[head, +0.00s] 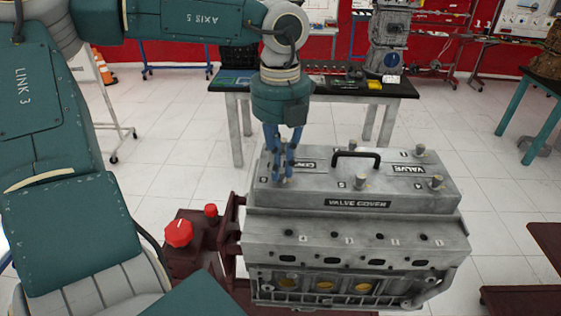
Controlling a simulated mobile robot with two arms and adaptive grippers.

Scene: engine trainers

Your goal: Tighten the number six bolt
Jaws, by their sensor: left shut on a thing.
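A grey engine block carries a valve cover (330,191) with a black handle on top. Several bolts stand upright along its edges, among them a front middle bolt (361,182), a front right bolt (437,182) and a back right bolt (419,150). My left gripper (283,178) comes down from above onto the cover's left front corner. Its blue fingers are shut on the bolt there and mostly hide it. The small numbers beside the bolts are too small to read surely. My right gripper is not in view.
The engine sits on a dark red stand (228,255) with red knobs (179,233) at its left. A black-topped workbench (384,88) with tools stands behind. A teal-legged table (530,105) is at the right. White tiled floor is clear between them.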

